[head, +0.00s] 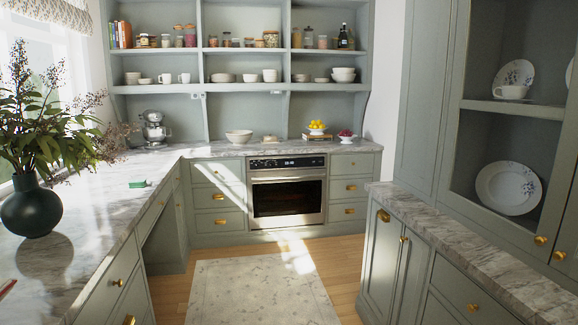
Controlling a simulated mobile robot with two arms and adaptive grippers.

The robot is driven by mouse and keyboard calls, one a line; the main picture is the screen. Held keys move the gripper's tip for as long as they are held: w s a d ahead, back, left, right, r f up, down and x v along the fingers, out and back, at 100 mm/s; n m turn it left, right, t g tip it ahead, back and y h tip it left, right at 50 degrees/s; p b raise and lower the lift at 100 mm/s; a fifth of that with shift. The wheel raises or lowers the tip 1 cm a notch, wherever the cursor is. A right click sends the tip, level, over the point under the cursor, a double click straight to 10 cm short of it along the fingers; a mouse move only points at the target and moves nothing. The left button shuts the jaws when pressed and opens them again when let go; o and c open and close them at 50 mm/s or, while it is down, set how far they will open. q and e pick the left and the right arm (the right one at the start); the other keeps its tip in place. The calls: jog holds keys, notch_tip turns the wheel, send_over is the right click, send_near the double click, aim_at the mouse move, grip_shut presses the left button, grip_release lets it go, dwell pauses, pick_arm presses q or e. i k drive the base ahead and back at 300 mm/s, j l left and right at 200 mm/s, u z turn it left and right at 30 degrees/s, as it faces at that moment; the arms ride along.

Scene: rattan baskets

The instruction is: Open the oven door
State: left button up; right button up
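The oven (287,191) is built into the grey-green cabinets at the far end of the room, below the marble counter. Its steel-framed door (288,200) with a dark window is shut. A horizontal handle bar (287,179) runs across the top of the door, under the black control panel (287,162). Neither of my grippers shows in the head view.
A pale rug (262,292) lies on the wood floor before the oven, with open floor around it. A marble counter (100,215) with a dark vase (32,207) runs along the left. A lower cabinet (395,262) juts in at the right.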

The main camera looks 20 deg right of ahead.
aim_at(255, 179)
jog(key=i+l+z, duration=0.4)
jog(key=i, duration=0.65)
jog(key=i+z, duration=0.4)
jog(key=i, duration=2.4)
